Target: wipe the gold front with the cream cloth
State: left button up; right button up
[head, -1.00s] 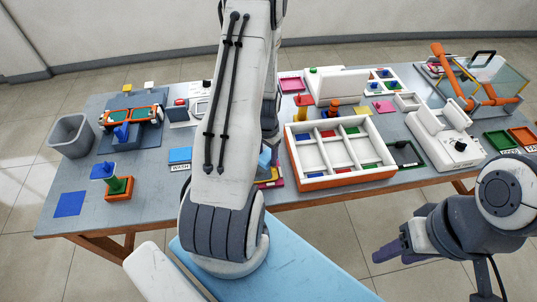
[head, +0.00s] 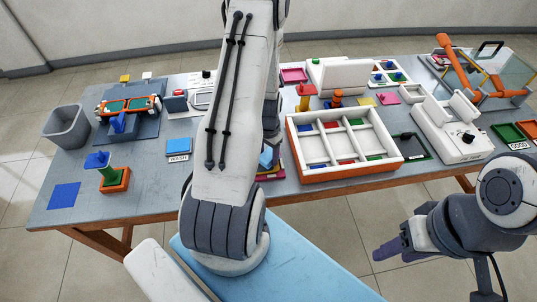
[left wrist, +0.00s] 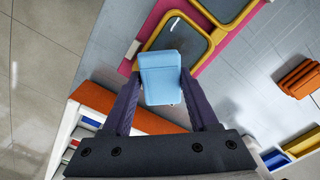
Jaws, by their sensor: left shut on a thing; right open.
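The gold front (left wrist: 178,20) shows in the left wrist view as a yellow rim around grey lenses on a pink base (left wrist: 237,42). My left gripper (left wrist: 161,84) is shut on a light blue block (left wrist: 161,72), which overlaps the near edge of the gold front in this view. I cannot tell whether they touch. No cream cloth is clearly visible; the block's underside is hidden. A small cream piece (left wrist: 132,50) shows beside the gold rim. In the head view the block (head: 266,158) is partly behind my left arm. My right gripper (head: 390,250) is open and empty, off the table's front edge.
A white and orange compartment tray (head: 345,172) stands right of the block.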

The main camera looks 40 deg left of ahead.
pick_arm(q)
jog(key=shift+s+f, duration=0.1)
jog(key=shift+f, duration=0.1)
jog(key=shift+s, duration=0.1)
jog(key=shift+s+a, duration=0.4)
jog(key=shift+s, duration=0.1)
jog(key=shift+s+a+r, duration=0.15)
jog(key=shift+s+a, duration=0.75)
jog(key=shift+s, duration=0.05)
jog(key=shift+s+a+r, duration=0.1)
jog(key=shift+s+a, duration=0.8)
jog(key=shift+s, duration=0.05)
jog(key=shift+r+p, duration=0.1)
jog(key=shift+p, duration=0.2)
jog(key=shift+w+d+r+p, duration=0.1)
jog(key=shift+w+d+p, duration=0.05)
jog(key=shift+w+d, duration=1.1)
jog(key=shift+w+d+r+p, duration=0.1)
jog(key=shift+w+d+p, duration=0.05)
jog(key=shift+w+d, duration=1.05)
jog(key=shift+w+a, duration=0.15)
jog(key=shift+a, duration=0.05)
jog(key=shift+r+p, duration=2.4)
jog(key=shift+r, duration=0.55)
